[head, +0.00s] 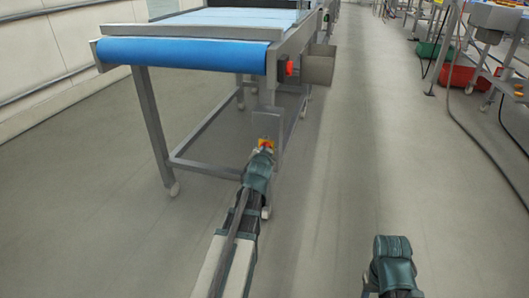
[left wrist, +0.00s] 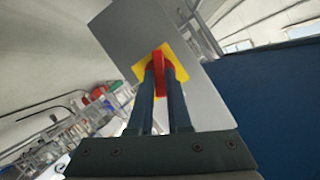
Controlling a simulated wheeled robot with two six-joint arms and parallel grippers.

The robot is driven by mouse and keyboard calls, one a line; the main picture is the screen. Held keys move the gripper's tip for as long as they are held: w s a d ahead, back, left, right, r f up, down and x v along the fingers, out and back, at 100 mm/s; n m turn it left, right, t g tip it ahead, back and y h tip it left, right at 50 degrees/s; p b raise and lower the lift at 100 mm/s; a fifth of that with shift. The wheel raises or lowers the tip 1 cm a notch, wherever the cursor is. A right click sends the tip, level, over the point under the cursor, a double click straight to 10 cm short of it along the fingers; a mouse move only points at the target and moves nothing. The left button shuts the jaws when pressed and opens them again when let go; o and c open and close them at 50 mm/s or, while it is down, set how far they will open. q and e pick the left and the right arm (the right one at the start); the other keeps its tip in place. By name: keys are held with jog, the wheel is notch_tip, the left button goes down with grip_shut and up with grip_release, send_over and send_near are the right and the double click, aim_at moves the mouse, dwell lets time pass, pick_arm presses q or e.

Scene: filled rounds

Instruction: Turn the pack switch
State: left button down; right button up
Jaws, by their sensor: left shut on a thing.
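The pack switch is a red handle on a yellow square plate (head: 265,142), mounted on a grey box (head: 266,122) at the near right leg of the conveyor. In the left wrist view the red handle (left wrist: 158,72) stands between the two fingers, and the yellow plate (left wrist: 179,70) shows around it. The handle lies oblique to the plate's edges. My left gripper (left wrist: 160,76) is shut on the handle. In the head view my left wrist covers part of the switch. My right arm's end (head: 393,262) is at the lower right, away from the switch; its fingers cannot be made out.
The conveyor with a blue belt (head: 180,54) stands above and behind the switch. A red button (head: 289,68) sits on its side, beside a grey bin (head: 319,65). Green (head: 428,49) and red (head: 458,76) crates and hoses are far right. The floor between is clear.

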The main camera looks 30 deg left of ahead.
pick_arm(q)
jog(key=c, duration=0.9)
grip_release()
jog(key=shift+o, duration=0.2)
jog(key=shift+s, duration=0.1)
